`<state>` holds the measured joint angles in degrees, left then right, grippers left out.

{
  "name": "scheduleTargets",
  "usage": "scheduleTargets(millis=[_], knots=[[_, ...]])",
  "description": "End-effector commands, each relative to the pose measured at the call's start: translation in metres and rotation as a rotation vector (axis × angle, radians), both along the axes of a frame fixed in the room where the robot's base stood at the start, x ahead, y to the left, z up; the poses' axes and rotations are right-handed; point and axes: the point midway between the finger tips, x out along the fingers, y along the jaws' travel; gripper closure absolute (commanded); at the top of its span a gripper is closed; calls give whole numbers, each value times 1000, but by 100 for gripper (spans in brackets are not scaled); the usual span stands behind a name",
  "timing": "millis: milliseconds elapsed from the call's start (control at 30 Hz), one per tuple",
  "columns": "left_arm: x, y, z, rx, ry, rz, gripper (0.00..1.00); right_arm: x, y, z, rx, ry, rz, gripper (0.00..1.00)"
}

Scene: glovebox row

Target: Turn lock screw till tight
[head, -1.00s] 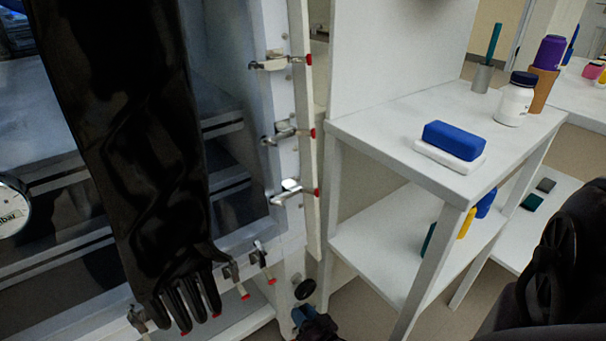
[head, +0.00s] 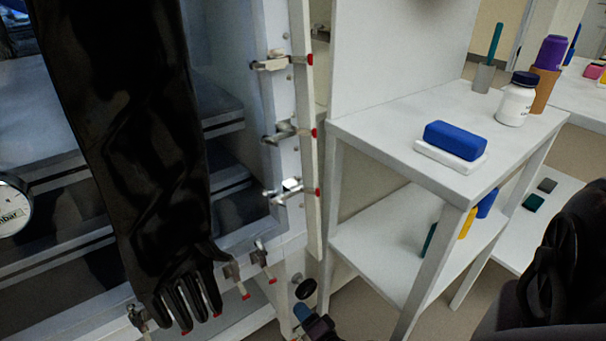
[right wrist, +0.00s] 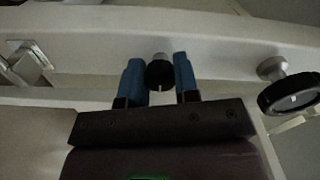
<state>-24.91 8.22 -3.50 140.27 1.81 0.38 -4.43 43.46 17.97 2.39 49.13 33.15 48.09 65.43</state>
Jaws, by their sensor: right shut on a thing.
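The lock screw (right wrist: 160,72) shows in the right wrist view as a small black knob on a short pale stem, set in a white panel edge. My right gripper (right wrist: 160,82) has its two blue fingers on either side of this knob and is shut on it. In the head view my right gripper (head: 302,314) is at the bottom, low beside the glovebox frame, and the lock screw cannot be made out there. My left gripper is not in view.
A larger black round knob (right wrist: 290,93) sticks out close to the right of my fingers; it also shows in the head view (head: 305,288). Metal clamps (head: 284,190) line the door edge. A white shelf table (head: 390,145) stands to the right. A black glove (head: 130,180) hangs at left.

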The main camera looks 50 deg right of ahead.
Motion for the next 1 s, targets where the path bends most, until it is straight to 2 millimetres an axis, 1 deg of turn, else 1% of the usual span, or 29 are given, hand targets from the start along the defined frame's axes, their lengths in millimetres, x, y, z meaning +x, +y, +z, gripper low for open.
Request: scheduleTargets(millis=[1000], knots=[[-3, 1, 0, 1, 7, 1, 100, 1, -1, 4, 936, -228, 1, 95]])
